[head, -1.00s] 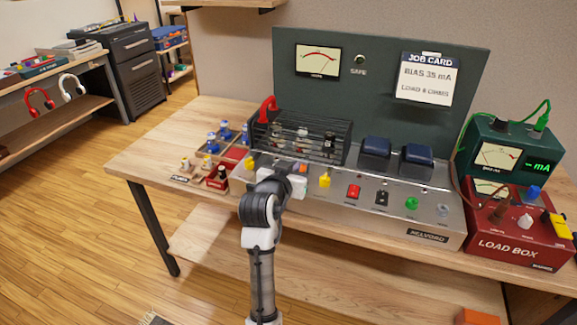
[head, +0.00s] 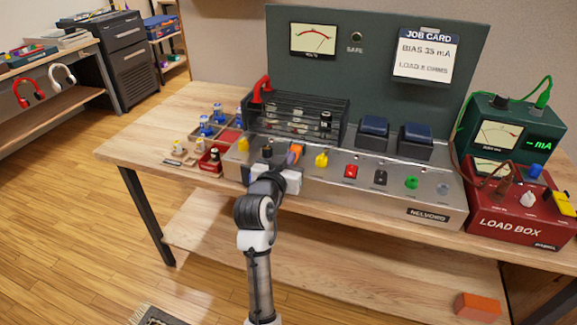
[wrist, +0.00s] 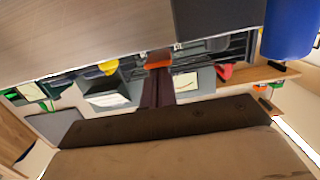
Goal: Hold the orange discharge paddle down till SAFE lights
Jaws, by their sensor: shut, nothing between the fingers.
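The orange discharge paddle (head: 295,152) stands on the sloped front of the grey amp chassis (head: 300,179), left of a yellow knob (head: 321,159). My gripper (head: 284,174) is shut and empty at the chassis front, just below and in front of the paddle. In the wrist view its two dark fingers (wrist: 157,92) lie together, with an orange part (wrist: 158,58) at their far end. I cannot tell whether they touch it. The SAFE lamp (head: 356,36) on the green back panel (head: 375,90) looks dark. The meter (head: 313,39) needle is too small to read.
A black tube cage (head: 300,115) with a red handle stands behind the paddle. A parts tray (head: 205,155) is left; a red load box (head: 515,212) is right.

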